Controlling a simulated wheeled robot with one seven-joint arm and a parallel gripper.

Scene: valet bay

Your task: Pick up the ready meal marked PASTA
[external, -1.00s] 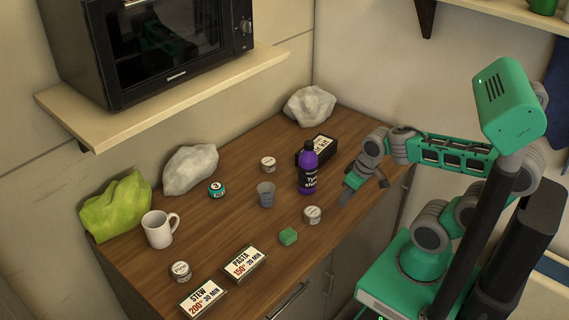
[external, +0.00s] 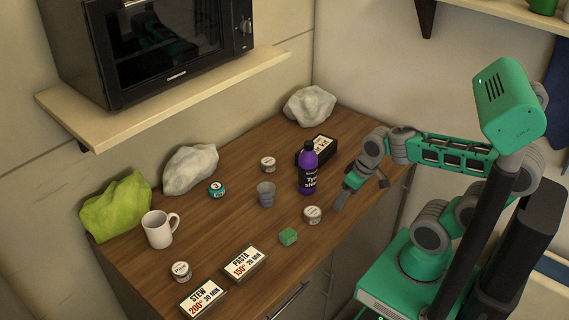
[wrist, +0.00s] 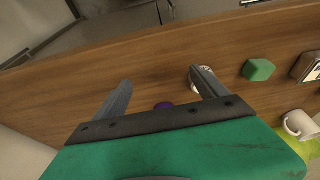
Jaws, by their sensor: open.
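The ready meal marked PASTA (external: 245,262) is a flat box with a white label reading 150° 20 MIN. It lies near the front edge of the wooden counter in the external view. A similar box marked STEW (external: 202,298) lies to its left. My gripper (external: 360,195) is open and empty over the right part of the counter, well to the right of PASTA. In the wrist view, the two fingers (wrist: 160,90) are spread apart. A dark box with a pale label (wrist: 309,68) is cut off at the right edge there; its text cannot be read.
A green block (external: 288,236) and a round tin (external: 312,214) lie between PASTA and my gripper. A purple bottle (external: 308,170), a grey cup (external: 266,194) and a white mug (external: 158,229) stand farther back. The wood around PASTA's back side is clear.

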